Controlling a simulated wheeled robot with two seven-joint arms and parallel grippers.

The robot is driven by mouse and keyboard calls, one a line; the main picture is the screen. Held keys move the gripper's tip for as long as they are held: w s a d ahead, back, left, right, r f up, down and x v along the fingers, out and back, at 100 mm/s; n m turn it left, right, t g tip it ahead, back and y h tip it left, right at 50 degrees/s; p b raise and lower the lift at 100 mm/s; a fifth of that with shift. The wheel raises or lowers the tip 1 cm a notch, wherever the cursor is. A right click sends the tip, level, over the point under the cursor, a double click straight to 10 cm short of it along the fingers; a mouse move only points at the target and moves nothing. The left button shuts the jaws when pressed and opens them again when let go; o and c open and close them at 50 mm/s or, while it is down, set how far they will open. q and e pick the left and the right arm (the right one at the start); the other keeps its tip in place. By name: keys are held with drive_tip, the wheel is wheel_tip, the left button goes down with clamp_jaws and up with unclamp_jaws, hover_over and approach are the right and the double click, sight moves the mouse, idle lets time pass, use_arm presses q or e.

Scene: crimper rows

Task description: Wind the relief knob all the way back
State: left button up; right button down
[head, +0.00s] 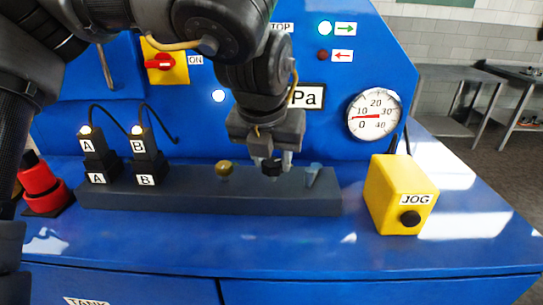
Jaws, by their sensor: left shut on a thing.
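A small black knob (271,168) stands on the dark grey manifold block (200,196) in the middle of the blue machine. It appears to be the relief knob, though no label on it can be read. My left gripper (276,159) reaches down from above and is shut on this black knob. The fingers and gripper body hide part of it. A round pressure gauge (375,114) on the panel has its red needle pointing left, between the 0 and 10 marks. My right gripper is not in view.
A brass knob (225,169) stands left of the gripper, and a blue-grey lever (313,174) close to its right. Valve blocks A (97,160) and B (147,160), a red button (42,190) and a yellow JOG box (402,194) stand around. The blue front ledge is clear.

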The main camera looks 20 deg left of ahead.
use_arm(q)
drive_tip(key=o, duration=1)
drive_tip(key=v, duration=1)
drive_tip(key=shift+s+r, duration=0.2)
drive_tip(key=shift+r, duration=0.15)
